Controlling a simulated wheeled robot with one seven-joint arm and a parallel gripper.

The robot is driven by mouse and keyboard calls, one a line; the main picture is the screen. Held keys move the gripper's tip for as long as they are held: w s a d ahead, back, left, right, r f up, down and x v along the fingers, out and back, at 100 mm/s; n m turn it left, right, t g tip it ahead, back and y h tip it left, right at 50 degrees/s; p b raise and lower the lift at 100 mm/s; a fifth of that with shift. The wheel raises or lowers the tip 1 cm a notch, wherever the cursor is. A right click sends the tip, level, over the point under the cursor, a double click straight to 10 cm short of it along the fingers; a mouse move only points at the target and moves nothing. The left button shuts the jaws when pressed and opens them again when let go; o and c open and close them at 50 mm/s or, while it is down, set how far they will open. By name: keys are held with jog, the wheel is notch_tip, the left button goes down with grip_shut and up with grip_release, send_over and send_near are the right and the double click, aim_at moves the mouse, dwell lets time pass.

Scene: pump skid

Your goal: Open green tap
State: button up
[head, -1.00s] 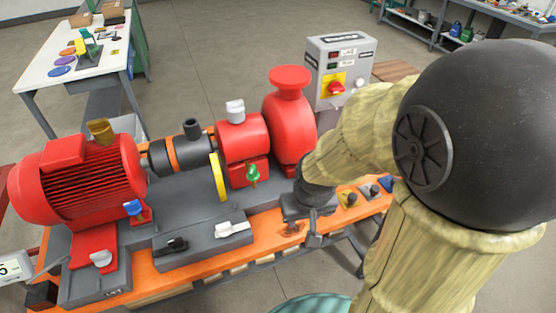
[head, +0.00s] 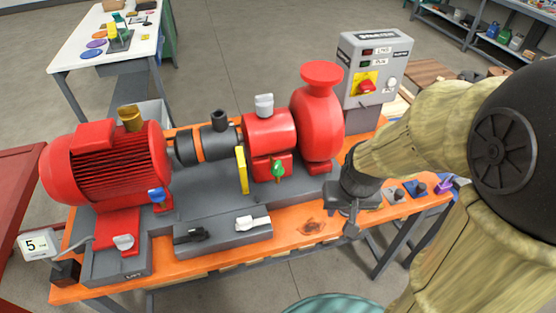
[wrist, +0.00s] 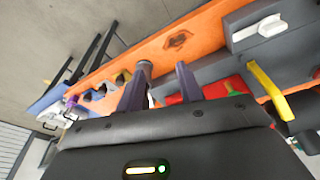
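The green tap (head: 278,169) sits low on the front of the red pump housing (head: 268,132), right of the yellow upright piece. In the wrist view a small bit of green (wrist: 235,89) shows beside red, partly hidden by my gripper. My gripper (head: 347,218) is to the right of the tap, over the front right of the orange skid, apart from the tap. In the wrist view its two fingers (wrist: 162,84) stand apart with nothing held between them.
A yellow piece (head: 242,170) stands just left of the tap. White (head: 252,223) and black (head: 190,235) handles lie on the grey block in front. A grey control box (head: 372,68) stands behind right. Small coloured parts line the orange frame's (head: 290,236) right end.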

jog(key=w+a+r+m+g+p, duration=0.1)
jog(key=w+a+r+p, duration=0.45)
jog(key=w+r, duration=0.35)
notch_tip(320, 180, up, 6)
jog(key=m+g+p, duration=0.2)
jog(key=p, duration=0.1)
send_over(277, 164)
jog(key=shift+f, duration=0.2)
jog(key=shift+f, duration=0.1)
notch_tip(277, 164, down, 17)
jog(key=p, duration=0.3)
jog(key=shift+f+p, duration=0.15)
jog(key=shift+p, duration=0.25)
jog(key=shift+c, duration=0.3)
grip_shut()
